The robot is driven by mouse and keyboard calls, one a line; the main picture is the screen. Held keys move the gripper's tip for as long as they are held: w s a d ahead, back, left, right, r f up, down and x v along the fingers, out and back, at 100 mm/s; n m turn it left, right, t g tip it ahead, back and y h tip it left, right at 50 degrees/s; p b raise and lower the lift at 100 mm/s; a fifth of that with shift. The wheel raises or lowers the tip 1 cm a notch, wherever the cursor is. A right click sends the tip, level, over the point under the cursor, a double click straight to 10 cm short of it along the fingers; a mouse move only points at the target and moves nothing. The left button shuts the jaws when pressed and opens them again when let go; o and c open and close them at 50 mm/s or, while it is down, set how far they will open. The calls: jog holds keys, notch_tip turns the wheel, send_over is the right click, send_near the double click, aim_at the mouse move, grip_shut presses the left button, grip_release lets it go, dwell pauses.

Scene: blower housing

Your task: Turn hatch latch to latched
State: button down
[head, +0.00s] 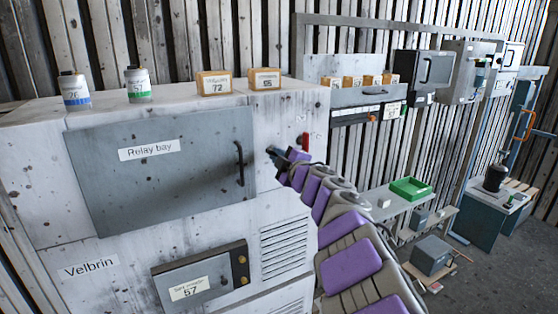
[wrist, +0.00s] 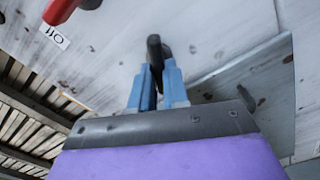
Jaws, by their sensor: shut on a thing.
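The grey hatch panel (head: 100,185), labelled "Relay bay", lies closed against the white cabinet front, with a black bar handle (head: 240,163) near its right edge. My gripper (head: 272,152) is just right of the hatch edge, at the cabinet face. In the wrist view its blue fingers (wrist: 158,85) are shut on a dark, narrow piece, the hatch latch (wrist: 154,48), which sticks out beyond the fingertips. In the head view the latch is mostly hidden by my gripper. I cannot tell the latch's exact angle.
A red lever (head: 305,140) sits on the cabinet right of my gripper; it also shows in the wrist view (wrist: 64,10) beside a small label. Two bottles and two boxes (head: 214,83) stand on the cabinet top. A small lower door (head: 200,277) and vents are below.

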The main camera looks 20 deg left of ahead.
jog(key=n+b, duration=0.1)
jog(key=n, duration=0.1)
jog(key=f+n, duration=0.1)
jog(key=n, duration=0.2)
jog(key=shift+s+a+b, duration=0.1)
jog(key=shift+b, duration=0.25)
jog(key=shift+n, duration=0.3)
jog(key=c, duration=1.4)
grip_release()
jog(key=shift+o, duration=1.4)
jog(key=shift+a+r, duration=0.1)
jog(key=shift+r, duration=0.05)
jog(key=shift+r, duration=0.1)
jog(key=b+v, duration=0.2)
jog(key=v, duration=1.5)
